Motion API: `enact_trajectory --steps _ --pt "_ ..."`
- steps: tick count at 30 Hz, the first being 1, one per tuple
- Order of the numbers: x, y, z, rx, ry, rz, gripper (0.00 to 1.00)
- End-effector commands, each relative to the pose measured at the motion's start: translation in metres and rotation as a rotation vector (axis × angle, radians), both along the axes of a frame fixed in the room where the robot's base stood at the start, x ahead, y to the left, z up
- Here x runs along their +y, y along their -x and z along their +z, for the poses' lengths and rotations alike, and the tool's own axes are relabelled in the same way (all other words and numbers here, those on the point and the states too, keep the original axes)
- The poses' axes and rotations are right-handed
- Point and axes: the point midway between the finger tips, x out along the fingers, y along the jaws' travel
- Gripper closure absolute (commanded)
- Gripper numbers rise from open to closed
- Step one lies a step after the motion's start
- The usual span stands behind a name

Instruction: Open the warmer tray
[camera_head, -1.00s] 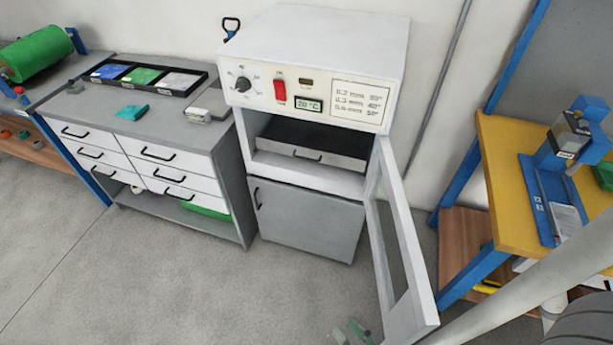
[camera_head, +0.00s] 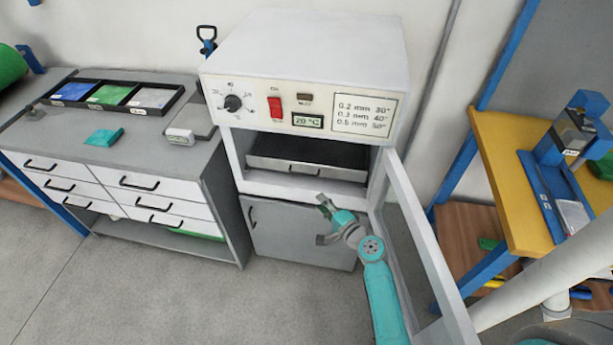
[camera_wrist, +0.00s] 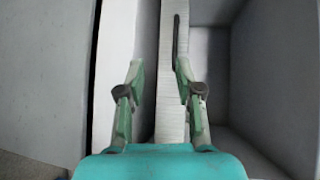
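The warmer (camera_head: 310,55) is a white cabinet with its door (camera_head: 415,235) swung open to the right. Inside its opening, the warmer tray (camera_head: 270,163) sits with a pale front and a small dark handle (camera_head: 304,173). My gripper (camera_head: 324,222) is in front of the lower cabinet, below the tray and left of the open door. In the wrist view my gripper (camera_wrist: 160,82) is open and empty, its green fingers spread apart. There the pale tray front (camera_wrist: 172,105) runs as an upright strip beyond the fingers, with the dark handle (camera_wrist: 176,42) towards the top. I see no contact.
The open door stands close on the right of my arm. A drawer cabinet (camera_head: 165,187) with sample bins (camera_head: 115,95) on top stands to the left. A yellow workbench (camera_head: 505,180) is on the right. The floor in front is clear.

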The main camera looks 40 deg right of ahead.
Motion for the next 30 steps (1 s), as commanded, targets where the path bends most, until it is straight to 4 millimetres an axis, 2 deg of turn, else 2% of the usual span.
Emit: enact_trajectory --steps 1,3,6,11,24,30 --pt "-0.011 -0.007 0.006 -0.018 -0.021 -0.003 0.65" --pt "-0.020 -0.013 0.012 -0.036 -0.044 -0.003 0.65" --pt "-0.026 -0.018 0.015 -0.049 -0.063 -0.001 0.65" --pt "-0.028 -0.032 0.015 -0.053 -0.067 0.001 0.65" --pt "-0.036 -0.104 0.005 -0.053 -0.066 0.001 0.65" --pt "-0.038 -0.120 0.002 -0.051 -0.066 -0.001 0.65"
